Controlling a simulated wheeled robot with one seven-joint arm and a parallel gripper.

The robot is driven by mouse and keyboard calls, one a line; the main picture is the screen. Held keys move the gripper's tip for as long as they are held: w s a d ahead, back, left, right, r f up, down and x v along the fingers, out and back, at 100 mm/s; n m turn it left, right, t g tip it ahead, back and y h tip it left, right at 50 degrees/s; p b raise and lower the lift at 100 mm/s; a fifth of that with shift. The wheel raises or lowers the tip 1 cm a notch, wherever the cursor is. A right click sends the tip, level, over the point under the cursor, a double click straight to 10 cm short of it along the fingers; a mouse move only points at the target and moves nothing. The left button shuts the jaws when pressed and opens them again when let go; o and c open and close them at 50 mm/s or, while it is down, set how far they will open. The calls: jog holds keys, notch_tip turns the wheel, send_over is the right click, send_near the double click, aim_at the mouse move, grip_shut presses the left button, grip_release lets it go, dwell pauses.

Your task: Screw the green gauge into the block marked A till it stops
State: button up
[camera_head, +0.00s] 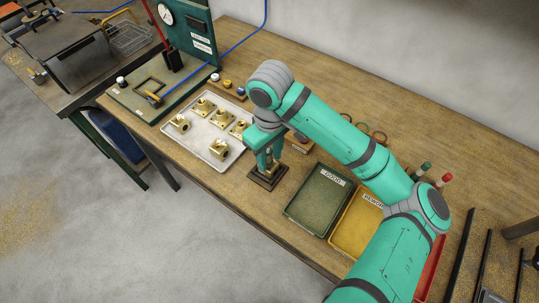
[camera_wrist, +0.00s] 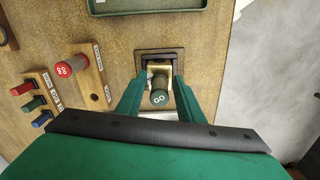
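The green gauge (camera_wrist: 160,97), marked GO on its end, stands at a brass block in a dark square fixture (camera_wrist: 174,56) in the wrist view. My gripper (camera_wrist: 162,78) points down over it, one finger on each side, with narrow gaps visible beside the gauge, so it looks open. The brass block (camera_wrist: 150,68) is partly hidden by the gauge and fingers; no letter A is legible on it. In the head view my gripper (camera_head: 268,165) is over the same fixture (camera_head: 267,180), and the gauge is hidden there. How deep the gauge sits cannot be seen.
A red gauge (camera_wrist: 72,65) stands in a wooden holder left of the fixture. A grey tray (camera_head: 205,157) holds several brass blocks. A green tray marked GOOD (camera_head: 296,211) and a yellow one marked REWORK (camera_head: 335,243) lie right of the fixture. Colored handles stand in a rack (camera_wrist: 40,80).

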jog(key=c, duration=0.7)
jog(key=m, duration=0.6)
jog(key=shift+a, duration=0.2)
jog(key=m, duration=0.6)
jog(key=shift+a+f+m, duration=0.1)
jog(key=shift+a+m, duration=0.05)
jog(key=shift+m, duration=0.15)
jog(key=o, duration=0.7)
jog(key=n, duration=1.2)
jog(key=shift+d+n, duration=0.3)
jog(key=shift+d, duration=0.05)
